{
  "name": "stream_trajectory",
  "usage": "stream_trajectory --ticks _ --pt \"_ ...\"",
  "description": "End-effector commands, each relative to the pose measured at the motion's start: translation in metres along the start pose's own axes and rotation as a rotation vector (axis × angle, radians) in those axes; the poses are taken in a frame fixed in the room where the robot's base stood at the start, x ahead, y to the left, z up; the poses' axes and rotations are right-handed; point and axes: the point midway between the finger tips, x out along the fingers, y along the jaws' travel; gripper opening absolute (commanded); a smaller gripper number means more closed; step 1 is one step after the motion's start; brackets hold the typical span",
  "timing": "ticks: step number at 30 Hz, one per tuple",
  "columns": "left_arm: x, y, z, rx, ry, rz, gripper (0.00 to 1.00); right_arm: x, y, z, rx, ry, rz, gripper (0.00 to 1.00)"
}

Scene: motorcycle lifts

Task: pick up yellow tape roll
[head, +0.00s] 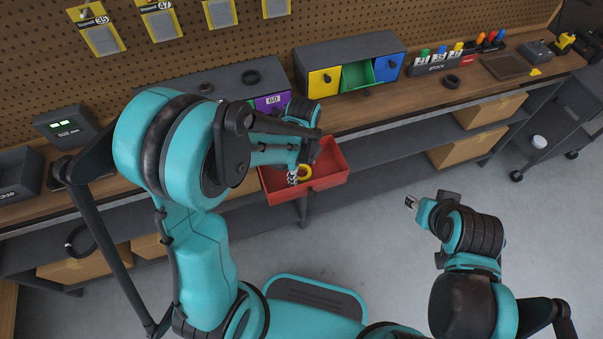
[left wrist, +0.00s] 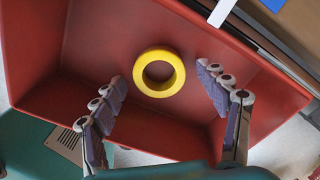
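The yellow tape roll (left wrist: 159,73) lies flat inside a red drawer (left wrist: 40,42) in the left wrist view. In the head view the roll (head: 304,173) shows partly beside my gripper, in the pulled-out red drawer (head: 335,178). My left gripper (left wrist: 161,88) is open, its two fingers spread to either side of the roll and not touching it. In the head view the left gripper (head: 293,173) reaches down over the drawer. My right gripper (head: 411,202) hangs over the floor at the right, away from the bench; its finger opening is too small to tell.
The drawer's walls stand close around the left gripper. Cardboard boxes (head: 490,109) sit on the shelf below.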

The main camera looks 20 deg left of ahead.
Motion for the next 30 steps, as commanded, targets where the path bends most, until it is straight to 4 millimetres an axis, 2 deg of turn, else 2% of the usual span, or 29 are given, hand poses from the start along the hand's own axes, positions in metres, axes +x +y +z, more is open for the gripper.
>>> stream_trajectory --ticks 1,5,6,17,23,26,30 --pt "0.000 0.000 0.000 0.000 0.000 0.000 0.59 0.000 0.000 0.000 0.000 0.000 0.000 0.40" --pt "0.000 0.000 0.000 0.000 0.000 0.000 0.25 0.000 0.000 0.000 0.000 0.000 0.000 0.40" --pt "0.000 0.000 0.000 0.000 0.000 0.000 0.22 0.000 0.000 0.000 0.000 0.000 0.000 0.40" --pt "-0.004 0.000 0.000 0.000 0.000 0.000 0.21 -0.002 0.000 -0.001 0.000 0.000 0.000 0.40" --pt "-0.026 0.000 0.000 0.000 0.000 0.000 0.21 -0.011 0.000 -0.008 0.000 0.000 0.000 0.40" --pt "-0.046 0.000 0.000 0.000 0.000 0.000 0.21 -0.020 0.000 -0.015 0.000 0.000 0.000 0.40" --pt "-0.062 -0.010 -0.030 0.006 0.000 0.000 0.21 -0.028 0.000 -0.020 0.000 0.000 0.000 0.40"
